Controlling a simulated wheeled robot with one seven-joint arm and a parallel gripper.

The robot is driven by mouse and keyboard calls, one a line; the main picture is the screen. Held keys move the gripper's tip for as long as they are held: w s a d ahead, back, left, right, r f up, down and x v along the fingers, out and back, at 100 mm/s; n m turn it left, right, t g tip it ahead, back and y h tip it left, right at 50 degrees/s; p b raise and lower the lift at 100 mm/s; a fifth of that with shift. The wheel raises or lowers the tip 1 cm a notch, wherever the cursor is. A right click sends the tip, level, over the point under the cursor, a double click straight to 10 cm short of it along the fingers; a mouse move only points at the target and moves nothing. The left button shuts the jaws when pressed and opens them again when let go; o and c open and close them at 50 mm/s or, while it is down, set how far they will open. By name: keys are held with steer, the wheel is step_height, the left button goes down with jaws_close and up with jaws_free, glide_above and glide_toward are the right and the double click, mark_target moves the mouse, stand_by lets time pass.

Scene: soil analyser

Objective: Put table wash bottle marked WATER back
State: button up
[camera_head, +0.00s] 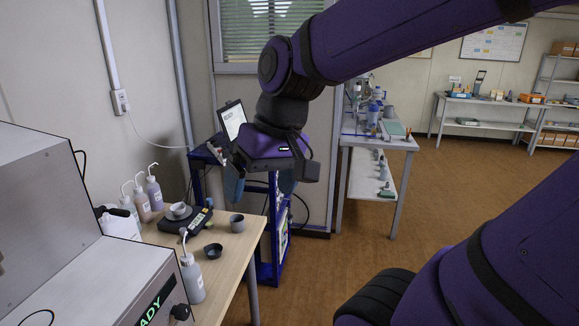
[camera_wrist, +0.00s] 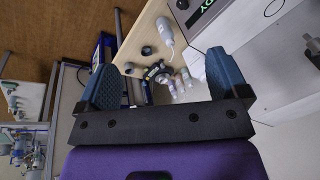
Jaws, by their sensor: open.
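A grey wash bottle (camera_head: 193,280) with a white bent nozzle stands upright near the front edge of the wooden table (camera_head: 232,262), beside the analyser. It also shows in the wrist view (camera_wrist: 165,30). Several more wash bottles (camera_head: 155,193) stand in a row at the table's back, by the wall; the wrist view shows some of them (camera_wrist: 186,78). I cannot read WATER on any bottle. My gripper (camera_head: 262,184) is in the air beyond the table's far right corner, apart from all bottles. In the wrist view its fingers (camera_wrist: 164,76) are wide apart and empty.
The soil analyser (camera_head: 95,275) fills the left front. A small dark bowl (camera_head: 213,251), a grey cup (camera_head: 237,223), a handheld meter (camera_head: 197,222) and a cup on a dish (camera_head: 180,211) stand on the table. A blue cart (camera_head: 273,235) stands behind it. Open floor (camera_head: 345,262) lies right.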

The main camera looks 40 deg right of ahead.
steer(key=s+r+t, duration=0.1)
steer(key=s+d+r+n+t+h, duration=0.1)
steer(key=s+d+r+t+h, duration=0.1)
steer(key=shift+s+d+r, duration=0.15)
steer(key=shift+s+d, duration=0.1)
steer(key=shift+s, duration=0.05)
